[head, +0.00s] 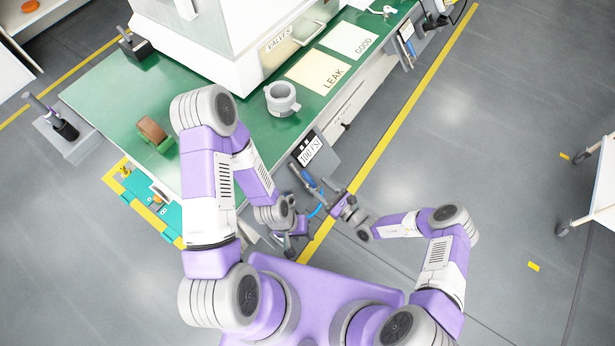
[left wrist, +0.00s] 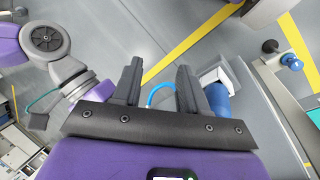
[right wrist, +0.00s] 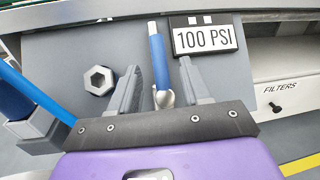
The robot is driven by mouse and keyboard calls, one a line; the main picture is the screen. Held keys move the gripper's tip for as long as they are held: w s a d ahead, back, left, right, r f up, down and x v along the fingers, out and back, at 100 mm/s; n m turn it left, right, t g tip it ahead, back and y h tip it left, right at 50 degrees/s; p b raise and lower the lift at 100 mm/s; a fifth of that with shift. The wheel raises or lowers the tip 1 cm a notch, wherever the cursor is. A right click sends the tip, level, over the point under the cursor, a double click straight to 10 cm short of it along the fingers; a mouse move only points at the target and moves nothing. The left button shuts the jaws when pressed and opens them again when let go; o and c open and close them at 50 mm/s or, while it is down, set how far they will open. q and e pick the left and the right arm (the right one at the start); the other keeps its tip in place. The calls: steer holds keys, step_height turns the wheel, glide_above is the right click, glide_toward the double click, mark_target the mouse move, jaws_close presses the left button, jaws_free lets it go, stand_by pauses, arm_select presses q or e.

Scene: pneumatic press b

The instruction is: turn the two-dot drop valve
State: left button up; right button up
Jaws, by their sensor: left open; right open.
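A grey panel (head: 320,160) on the bench's front edge carries a 100 PSI sign (head: 308,150), also in the right wrist view (right wrist: 205,39).
A hex fitting (right wrist: 99,80) and a blue hose (right wrist: 38,95) are left of the lever. The green bench (head: 105,90) holds a grey cup-like part (head: 282,97), a LEAK sheet (head: 319,72) and a GOOD sheet (head: 351,41). Another panel (head: 407,45) is farther along.

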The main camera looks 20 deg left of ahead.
mark_target(310, 179)
steer(key=b+x, duration=0.1)
steer(key=x, duration=0.5)
steer(key=shift+w+a, duration=0.1)
steer(key=shift+a, duration=0.3)
jaws_close()
